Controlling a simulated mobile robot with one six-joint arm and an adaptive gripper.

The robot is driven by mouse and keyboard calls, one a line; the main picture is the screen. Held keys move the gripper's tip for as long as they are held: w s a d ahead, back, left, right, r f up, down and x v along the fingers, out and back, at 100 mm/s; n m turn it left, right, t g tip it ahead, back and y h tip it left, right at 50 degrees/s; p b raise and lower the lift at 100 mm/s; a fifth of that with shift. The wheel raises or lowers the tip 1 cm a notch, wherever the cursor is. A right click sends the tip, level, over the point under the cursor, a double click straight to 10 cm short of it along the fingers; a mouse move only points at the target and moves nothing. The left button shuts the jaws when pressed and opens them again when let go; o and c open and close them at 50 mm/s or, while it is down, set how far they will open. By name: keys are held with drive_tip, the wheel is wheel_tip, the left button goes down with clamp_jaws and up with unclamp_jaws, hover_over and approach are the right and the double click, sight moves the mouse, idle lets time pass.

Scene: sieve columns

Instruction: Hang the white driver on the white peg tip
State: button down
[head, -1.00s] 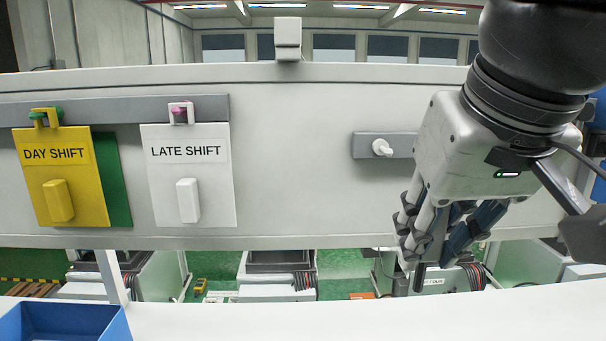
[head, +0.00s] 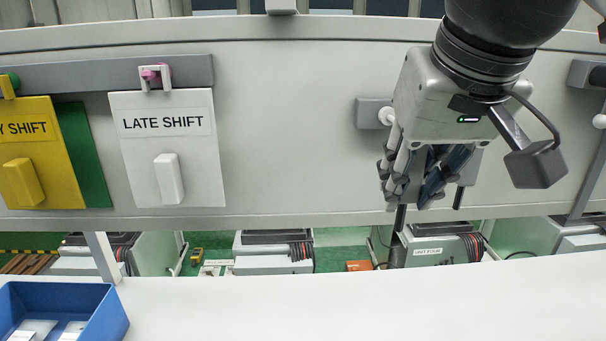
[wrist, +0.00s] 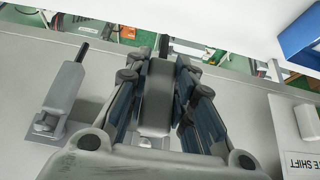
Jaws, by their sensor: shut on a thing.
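My gripper (head: 420,185) is shut on a driver and holds it in front of the upright board, just right of and below the white peg tip (head: 386,117). In the wrist view the held white driver (wrist: 158,100) has a block-like handle, grey in the shade, between the finger pads, with a dark shaft beyond it. In the head view my fingers hide the handle; the dark shaft (head: 398,221) points down below them. The peg stands out from a grey plate (head: 367,113), partly behind my gripper. I cannot tell whether driver and peg touch.
A second driver (wrist: 66,88), grey with a dark shaft, hangs beside my gripper in the wrist view. A white LATE SHIFT card (head: 170,150) and a yellow card (head: 30,170) hang at left. A blue bin (head: 105,320) stands on the white table (head: 350,300). The board between card and peg is clear.

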drive_tip(key=w+f, duration=0.1)
drive_tip(key=w, duration=0.5)
drive_tip(key=shift+w+f+p, duration=0.15)
drive_tip(key=shift+w+p, duration=0.2)
drive_tip(key=shift+p, duration=0.05)
idle(0.3)
idle(0.5)
drive_tip(key=c, duration=1.3)
unclamp_jaws()
